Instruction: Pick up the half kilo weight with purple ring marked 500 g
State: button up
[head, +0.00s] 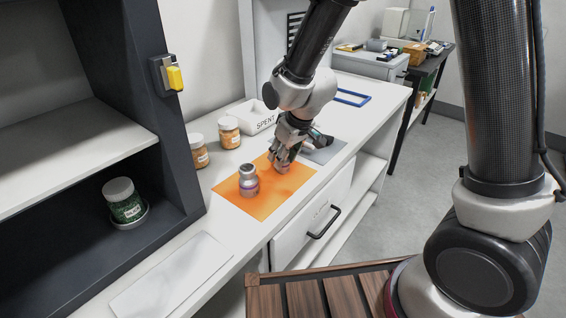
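A silvery metal weight with a knob on top and a purple ring low on its body (248,181) stands upright on an orange mat (264,208). Any marking on it is too small to read. My gripper (277,167) is low over the same mat, to the right of and a little behind the weight, apparently apart from it. The gripper points down, and its fingers are small and partly merged with what is around them. I cannot tell whether they are open or hold anything.
Two orange jars with white lids (229,132) and a white tray marked SPENT (256,118) stand behind the mat. A grey mat (322,152) and a blue frame (351,97) lie to the right. A dark shelf (165,160) rises at left; a white panel (172,280) lies in front.

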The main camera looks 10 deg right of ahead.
grip_shut()
